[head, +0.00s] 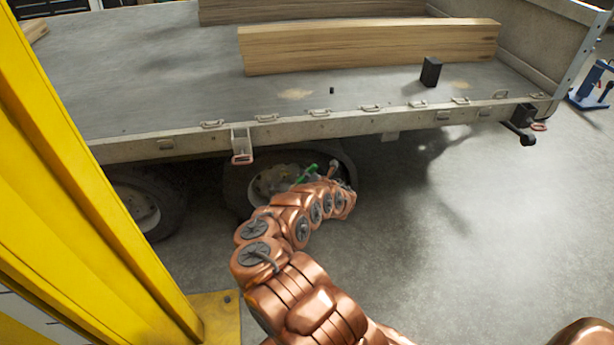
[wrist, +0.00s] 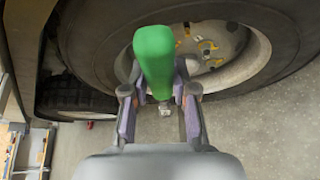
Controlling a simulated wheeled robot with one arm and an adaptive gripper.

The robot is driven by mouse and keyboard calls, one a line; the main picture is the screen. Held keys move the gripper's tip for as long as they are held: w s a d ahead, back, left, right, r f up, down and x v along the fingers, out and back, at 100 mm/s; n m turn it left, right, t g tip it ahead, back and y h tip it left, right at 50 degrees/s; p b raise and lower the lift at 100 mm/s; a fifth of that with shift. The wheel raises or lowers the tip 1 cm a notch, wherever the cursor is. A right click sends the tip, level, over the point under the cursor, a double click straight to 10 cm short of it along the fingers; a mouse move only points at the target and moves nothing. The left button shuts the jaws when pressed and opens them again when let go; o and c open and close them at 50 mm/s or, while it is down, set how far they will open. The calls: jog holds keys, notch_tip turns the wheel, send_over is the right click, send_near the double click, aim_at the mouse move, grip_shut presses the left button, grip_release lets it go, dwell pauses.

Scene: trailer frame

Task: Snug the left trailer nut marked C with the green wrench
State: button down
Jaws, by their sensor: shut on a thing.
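My gripper (wrist: 159,118) is shut on the green wrench (wrist: 155,60), whose thick green handle rises between the fingers in the wrist view. A small grey metal piece shows below the handle; I cannot tell if it is part of the wrench. The trailer wheel (wrist: 245,75) is behind, with a pale hub (wrist: 225,38) carrying several nuts with yellow markers. The letters are too small to read, so I cannot pick out nut C. In the head view, the green wrench (head: 308,174) shows in front of the wheel (head: 263,182), under the trailer edge; my arm hides part of it.
The grey trailer bed (head: 150,70) overhangs the wheels and carries wooden beams (head: 370,46) and a small black block (head: 431,72). Another wheel (head: 140,203) stands to the left. A blue stand (head: 592,90) is at the far right. The concrete floor at right is clear.

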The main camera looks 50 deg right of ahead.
jog(key=shift+a+r+p, duration=0.25)
jog(key=shift+r+p, duration=0.2)
jog(key=shift+p, duration=0.45)
jog(key=shift+s+a+f, duration=0.1)
jog(key=shift+s+a, duration=0.15)
jog(key=shift+s, duration=0.2)
jog(key=shift+s+a+f, duration=0.1)
jog(key=shift+s+a, duration=0.15)
jog(key=shift+s, duration=0.2)
dwell(0.9)
jog(key=shift+s+a+r+p, duration=0.1)
jog(key=shift+s+a+p, duration=0.4)
jog(key=shift+s, duration=0.1)
jog(key=shift+s+a+r+p, duration=0.1)
jog(key=shift+s+a+p, duration=0.3)
jog(key=shift+s, duration=0.2)
jog(key=shift+s+a+f+p, duration=0.15)
jog(key=shift+s+a+p, duration=0.2)
jog(key=shift+s, duration=0.05)
jog(key=c, duration=1.5)
grip_release()
grip_shut()
